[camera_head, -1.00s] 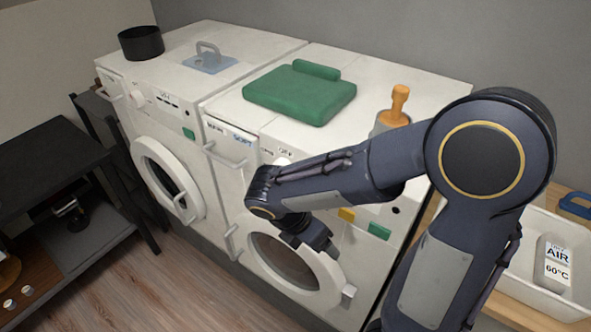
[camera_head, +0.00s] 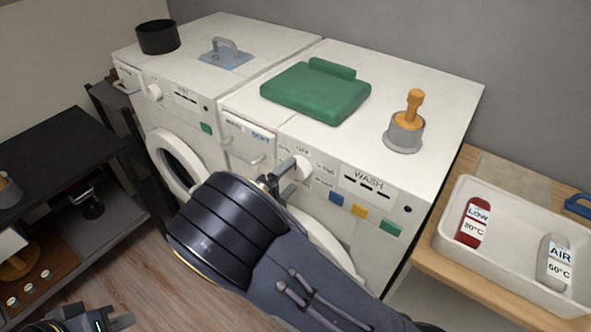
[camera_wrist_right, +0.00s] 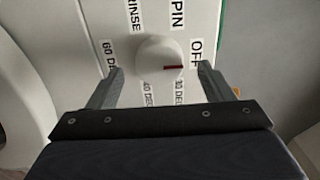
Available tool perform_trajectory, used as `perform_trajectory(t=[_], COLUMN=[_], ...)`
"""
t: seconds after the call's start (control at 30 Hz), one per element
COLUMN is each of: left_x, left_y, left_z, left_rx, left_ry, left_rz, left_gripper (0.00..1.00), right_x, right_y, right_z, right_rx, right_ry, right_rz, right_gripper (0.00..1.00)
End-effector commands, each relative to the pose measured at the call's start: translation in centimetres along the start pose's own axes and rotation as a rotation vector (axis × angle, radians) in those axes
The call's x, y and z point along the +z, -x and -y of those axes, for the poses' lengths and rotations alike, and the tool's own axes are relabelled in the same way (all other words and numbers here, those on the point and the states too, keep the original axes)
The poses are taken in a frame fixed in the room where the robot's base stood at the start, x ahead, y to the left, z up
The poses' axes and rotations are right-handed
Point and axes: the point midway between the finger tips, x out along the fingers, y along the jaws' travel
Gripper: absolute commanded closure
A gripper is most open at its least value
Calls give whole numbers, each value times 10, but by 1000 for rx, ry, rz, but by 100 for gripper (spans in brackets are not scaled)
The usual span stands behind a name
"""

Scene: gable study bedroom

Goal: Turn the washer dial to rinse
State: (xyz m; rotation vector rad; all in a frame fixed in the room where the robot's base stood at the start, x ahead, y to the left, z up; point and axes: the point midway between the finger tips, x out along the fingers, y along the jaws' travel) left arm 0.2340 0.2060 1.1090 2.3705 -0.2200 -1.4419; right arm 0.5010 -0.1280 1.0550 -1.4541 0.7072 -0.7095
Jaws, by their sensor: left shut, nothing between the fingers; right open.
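The washer (camera_head: 440,130) is the right-hand white machine, labelled WASH. Its round white dial (camera_head: 303,168) is on the front panel; it also shows in the right wrist view (camera_wrist_right: 152,52), with a red mark pointing right, towards OFF. RINSE (camera_wrist_right: 134,16), SPIN, OFF and several degree labels ring the dial. My right gripper (camera_head: 277,180) is open at the dial; in the right wrist view its fingertips (camera_wrist_right: 160,69) stand on either side of it, with no clear contact. My left gripper (camera_head: 118,321) is shut and empty at the lower left, away from the machines.
A second machine (camera_head: 185,110) stands left, with a black pot (camera_head: 158,37) on top. The washer carries a green folded item (camera_head: 315,92) and an orange-handled grey object (camera_head: 404,135). A white tray (camera_head: 505,262) with bottles is right; a dark shelf (camera_head: 55,160) is left.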

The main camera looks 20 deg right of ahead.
Motion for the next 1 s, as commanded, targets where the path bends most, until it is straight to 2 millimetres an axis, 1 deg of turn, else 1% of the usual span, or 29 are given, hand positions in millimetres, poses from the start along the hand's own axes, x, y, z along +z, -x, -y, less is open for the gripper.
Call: perform_trajectory(t=[0.03, 0.2, 0.3, 0.53, 0.87, 0.9, 1.0], left_x=[-1, -3, -3, -3, -3, -3, -3], left_y=[3, 5, 5, 5, 5, 5, 5], left_z=[-1, -2, -2, -2, -2, -2, -2], left_rx=[0, 0, 0, 0, 0, 0, 0], left_ry=[0, 0, 0, 0, 0, 0, 0], left_rz=[0, 0, 0, 0, 0, 0, 0], left_gripper=[100, 100, 100, 100, 100, 100, 100], right_x=[-1, 0, 0, 0, 0, 0, 0], right_y=[-9, -25, -29, -29, -29, -29, -29], right_z=[2, 1, 0, 0, 0, 0, 0], right_rx=[0, 0, 1, 1, 1, 1, 1], right_ry=[1, -1, -1, -2, -2, -2, -6], right_rz=[-3, -2, -1, 0, -1, -1, -1], right_gripper=[26, 26, 26, 26, 69, 70, 70])
